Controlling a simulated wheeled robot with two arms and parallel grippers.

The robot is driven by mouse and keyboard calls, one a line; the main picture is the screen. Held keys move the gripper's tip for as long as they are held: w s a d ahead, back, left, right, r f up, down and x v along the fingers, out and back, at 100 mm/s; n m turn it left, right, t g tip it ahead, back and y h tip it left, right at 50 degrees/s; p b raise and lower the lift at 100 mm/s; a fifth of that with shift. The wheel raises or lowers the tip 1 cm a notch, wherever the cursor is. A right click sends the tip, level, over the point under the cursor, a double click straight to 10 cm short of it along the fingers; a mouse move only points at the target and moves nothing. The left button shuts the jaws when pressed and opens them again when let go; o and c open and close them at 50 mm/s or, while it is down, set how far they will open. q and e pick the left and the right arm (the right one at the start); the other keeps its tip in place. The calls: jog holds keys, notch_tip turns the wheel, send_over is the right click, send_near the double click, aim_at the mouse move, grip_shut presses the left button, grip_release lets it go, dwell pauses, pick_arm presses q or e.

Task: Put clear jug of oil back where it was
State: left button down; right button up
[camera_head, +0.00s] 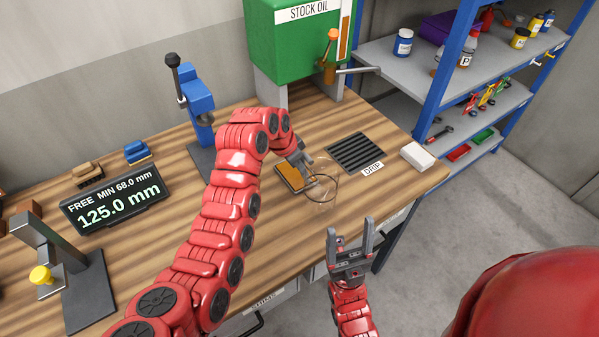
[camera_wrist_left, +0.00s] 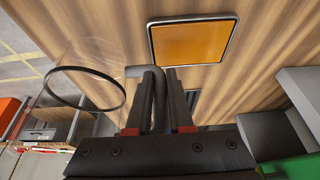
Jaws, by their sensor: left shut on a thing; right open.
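The clear jug (camera_head: 324,188) is see-through with a thin dark rim. It is near the table's front right, beside an orange square pad (camera_head: 293,178) with a dark edge. My left gripper (camera_head: 304,168) is shut on the jug's grey handle, which shows between the fingers in the left wrist view (camera_wrist_left: 152,90). The jug's rim (camera_wrist_left: 62,72) shows at left there, and the orange pad (camera_wrist_left: 193,42) lies ahead. I cannot tell whether the jug touches the table or how much oil is in it. My right gripper (camera_head: 350,238) is open and empty off the table's front edge.
A black drip grate (camera_head: 358,152) and a white block (camera_head: 417,156) are right of the jug. The green stock oil tank (camera_head: 300,45) stands behind. A blue press (camera_head: 197,100) and a display (camera_head: 117,200) are at left. A blue shelf (camera_head: 480,70) holds bottles.

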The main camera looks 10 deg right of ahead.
pick_arm(q)
jog(key=shift+w+a+f+p, duration=0.1)
jog(key=shift+w+p, duration=0.2)
notch_tip(320, 180, down, 2)
jog(key=shift+f+p, duration=0.25)
jog(key=shift+p, duration=0.8)
jog(key=shift+f, duration=0.4)
jog(key=shift+f, duration=0.15)
jog(key=shift+f+b, duration=0.2)
jog(key=shift+b, duration=0.15)
jog(key=c, duration=0.8)
grip_release()
jog(key=shift+r, duration=0.15)
